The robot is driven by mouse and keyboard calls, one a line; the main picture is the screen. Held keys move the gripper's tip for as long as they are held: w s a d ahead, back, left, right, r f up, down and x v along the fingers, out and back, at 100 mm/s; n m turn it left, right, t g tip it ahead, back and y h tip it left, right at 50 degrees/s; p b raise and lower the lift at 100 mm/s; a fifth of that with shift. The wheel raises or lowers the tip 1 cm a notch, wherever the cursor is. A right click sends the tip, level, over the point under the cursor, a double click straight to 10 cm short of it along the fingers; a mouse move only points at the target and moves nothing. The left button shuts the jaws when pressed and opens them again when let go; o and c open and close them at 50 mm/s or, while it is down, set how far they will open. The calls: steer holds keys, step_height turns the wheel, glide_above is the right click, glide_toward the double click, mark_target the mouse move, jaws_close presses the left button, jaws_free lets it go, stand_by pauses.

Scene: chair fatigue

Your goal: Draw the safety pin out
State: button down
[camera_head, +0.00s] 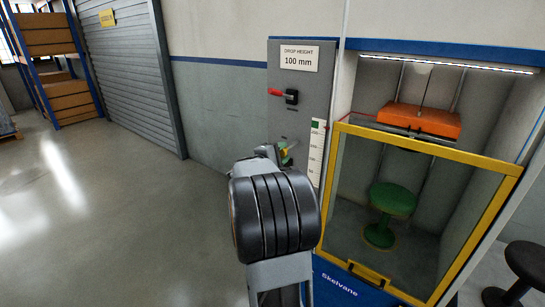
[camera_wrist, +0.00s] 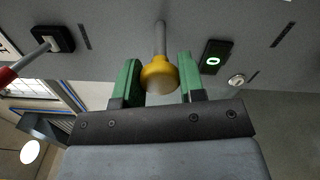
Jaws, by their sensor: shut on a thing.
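The safety pin shows in the wrist view as a yellow ball knob (camera_wrist: 159,77) on a grey metal rod that runs to the grey panel (camera_head: 289,110).
A red-handled lever (camera_head: 277,92) is above the gripper on the panel. A small green-lit device (camera_wrist: 212,57) is beside the pin. To the right, a yellow-framed guard (camera_head: 440,148) fronts a bay with a green stool (camera_head: 392,199) under an orange block (camera_head: 420,120). Left floor is clear.

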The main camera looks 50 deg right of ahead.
steer(key=shift+f, duration=0.1)
steer(key=c, duration=0.9)
jaws_free()
steer(key=shift+a, duration=0.3)
steer(key=shift+o, duration=1)
steer(key=shift+d, duration=0.15)
steer(key=s+a+b, duration=0.1)
steer(key=a, duration=1.3)
steer(key=shift+s+b, duration=0.2)
steer(key=shift+b, duration=0.15)
steer(key=shift+d, duration=0.1)
